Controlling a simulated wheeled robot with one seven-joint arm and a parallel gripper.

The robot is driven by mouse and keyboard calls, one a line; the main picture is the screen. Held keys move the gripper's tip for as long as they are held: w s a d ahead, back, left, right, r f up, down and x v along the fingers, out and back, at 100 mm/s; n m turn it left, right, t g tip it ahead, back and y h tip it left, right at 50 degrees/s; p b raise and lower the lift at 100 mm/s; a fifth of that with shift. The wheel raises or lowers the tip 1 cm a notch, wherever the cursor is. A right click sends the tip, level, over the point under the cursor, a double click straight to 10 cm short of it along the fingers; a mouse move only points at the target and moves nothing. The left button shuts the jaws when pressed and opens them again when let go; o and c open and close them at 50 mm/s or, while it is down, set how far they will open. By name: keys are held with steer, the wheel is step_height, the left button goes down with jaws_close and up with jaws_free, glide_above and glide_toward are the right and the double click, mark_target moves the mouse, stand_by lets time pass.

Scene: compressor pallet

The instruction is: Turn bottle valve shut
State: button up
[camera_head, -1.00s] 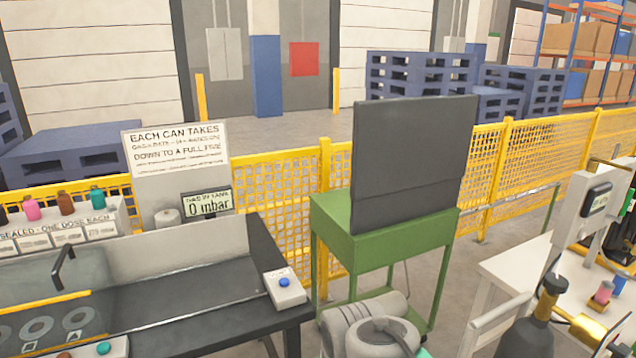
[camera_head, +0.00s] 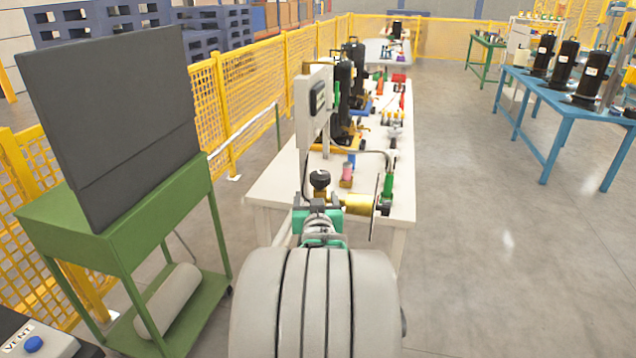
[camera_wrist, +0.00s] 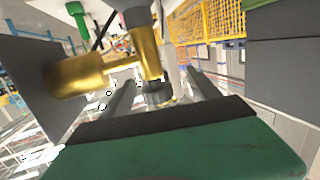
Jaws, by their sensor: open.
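In the head view my gripper (camera_head: 318,210), green and grey, is at the near end of the white bench, just below a black knob (camera_head: 320,180). A brass valve body (camera_head: 358,204) extends to the right beside it. The bottle below is hidden behind my arm. In the wrist view the two grey fingers of my gripper (camera_wrist: 160,82) are apart, with a small dark knob (camera_wrist: 155,92) between them at the end of the brass fitting (camera_wrist: 145,52). I cannot tell whether either finger touches it.
The white bench (camera_head: 275,183) carries a grey gauge post (camera_head: 312,105), hoses and more dark bottles (camera_head: 345,85). A green trolley (camera_head: 85,225) with a dark panel (camera_head: 115,120) stands at left.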

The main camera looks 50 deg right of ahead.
mark_target(320, 172)
steer(key=r, duration=0.1)
steer(key=r+h, duration=0.1)
steer(key=d, duration=0.1)
steer(key=shift+s+r, duration=0.35)
steer(key=shift+r, duration=0.05)
steer(key=shift+w+d+r+h, duration=0.15)
steer(key=shift+w+d+h, duration=0.05)
steer(key=shift+d+h, duration=0.15)
steer(key=p+x, duration=0.1)
steer(key=x, duration=0.6)
steer(key=shift+w, duration=0.1)
steer(key=shift+a, duration=0.1)
steer(key=shift+c, duration=0.4)
steer(key=c, duration=1.3)
